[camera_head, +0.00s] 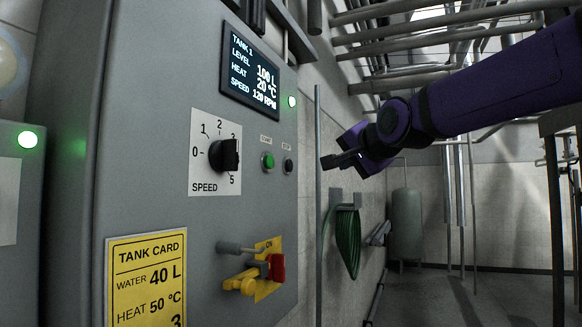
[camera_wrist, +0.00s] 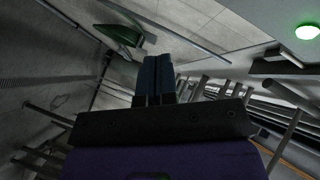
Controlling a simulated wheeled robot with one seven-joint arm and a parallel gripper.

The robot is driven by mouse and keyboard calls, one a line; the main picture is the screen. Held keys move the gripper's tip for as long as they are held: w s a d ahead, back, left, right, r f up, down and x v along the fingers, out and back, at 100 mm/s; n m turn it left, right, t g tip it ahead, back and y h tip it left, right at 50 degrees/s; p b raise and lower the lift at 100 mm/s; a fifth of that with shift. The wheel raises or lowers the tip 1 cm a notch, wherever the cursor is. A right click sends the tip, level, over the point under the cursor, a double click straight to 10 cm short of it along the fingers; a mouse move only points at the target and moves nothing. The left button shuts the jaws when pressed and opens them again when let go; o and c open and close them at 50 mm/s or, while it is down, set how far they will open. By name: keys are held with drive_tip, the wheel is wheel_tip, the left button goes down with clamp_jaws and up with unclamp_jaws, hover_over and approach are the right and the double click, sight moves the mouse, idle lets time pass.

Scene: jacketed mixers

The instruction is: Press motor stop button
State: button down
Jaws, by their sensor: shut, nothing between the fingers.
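The motor stop button (camera_head: 288,165) is a small dark round button on the grey control panel, with a tiny label above it that I can barely read. The green start button (camera_head: 268,161) sits just left of it. In the head view my gripper (camera_head: 326,162) is to the right of the stop button at about its height, apart from the panel in the picture. Its fingers are shut and empty, pointing left. In the wrist view the shut fingers (camera_wrist: 155,66) point up the picture, and neither button can be made out there.
The panel has a display (camera_head: 252,72), a lit green lamp (camera_head: 292,101), a speed knob (camera_head: 224,155) pointing near 4, and a red-handled switch (camera_head: 276,267) beside yellow hardware. A green hose (camera_head: 347,240) hangs on the wall behind. The lamp also shows in the wrist view (camera_wrist: 307,31).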

drive_tip(key=shift+a, duration=0.1)
drive_tip(key=w+a, duration=0.3)
drive_tip(key=a, duration=0.5)
idle(0.3)
idle(1.9)
drive_tip(key=shift+w+a, duration=0.15)
drive_tip(key=shift+a, duration=0.25)
drive_tip(key=shift+w+a, duration=0.15)
drive_tip(key=shift+a, duration=0.35)
idle(0.7)
idle(0.4)
drive_tip(key=shift+s+d, duration=0.35)
drive_tip(key=shift+d, duration=0.55)
drive_tip(key=shift+s+d, duration=0.25)
drive_tip(key=shift+d, duration=0.55)
drive_tip(key=shift+s+d, duration=0.3)
drive_tip(key=shift+d, duration=0.45)
drive_tip(key=shift+s+d, duration=0.25)
drive_tip(key=shift+d, duration=0.55)
